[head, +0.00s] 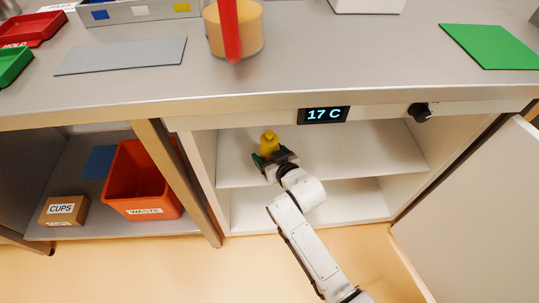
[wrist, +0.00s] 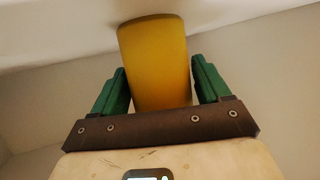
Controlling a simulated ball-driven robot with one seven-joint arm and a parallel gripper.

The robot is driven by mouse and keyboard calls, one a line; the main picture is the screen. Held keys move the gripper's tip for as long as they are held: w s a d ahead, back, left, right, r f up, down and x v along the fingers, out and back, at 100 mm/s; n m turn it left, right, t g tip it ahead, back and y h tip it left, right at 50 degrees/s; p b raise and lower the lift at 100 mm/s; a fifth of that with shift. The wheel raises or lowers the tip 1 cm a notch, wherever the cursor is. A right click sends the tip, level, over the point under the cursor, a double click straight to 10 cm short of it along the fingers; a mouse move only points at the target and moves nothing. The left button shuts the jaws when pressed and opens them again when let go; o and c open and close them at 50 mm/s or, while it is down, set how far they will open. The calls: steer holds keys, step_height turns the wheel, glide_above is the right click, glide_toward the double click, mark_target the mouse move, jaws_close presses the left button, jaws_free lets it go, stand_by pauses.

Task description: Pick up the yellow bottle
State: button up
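The yellow bottle (head: 269,143) stands on the upper shelf of the open cabinet, near its left side. Its rounded cap points up in the head view. My gripper (head: 271,158) reaches in from the front, with its green fingers on either side of the bottle. In the wrist view the yellow body (wrist: 155,65) lies between the fingers of my gripper (wrist: 160,85). The left finger appears to meet its edge; the right one is very close to it. Whether both press on it is not clear. The lower part of the bottle is partly hidden in the head view.
The cabinet's upper shelf (head: 365,150) is clear to the right. A counter edge with a 17 C display (head: 324,115) and a knob (head: 419,112) runs above. The door (head: 475,205) stands open at right. An orange waste bin (head: 142,182) is at left.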

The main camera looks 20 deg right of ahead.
steer(key=c, duration=0.9)
steer(key=shift+r, duration=0.2)
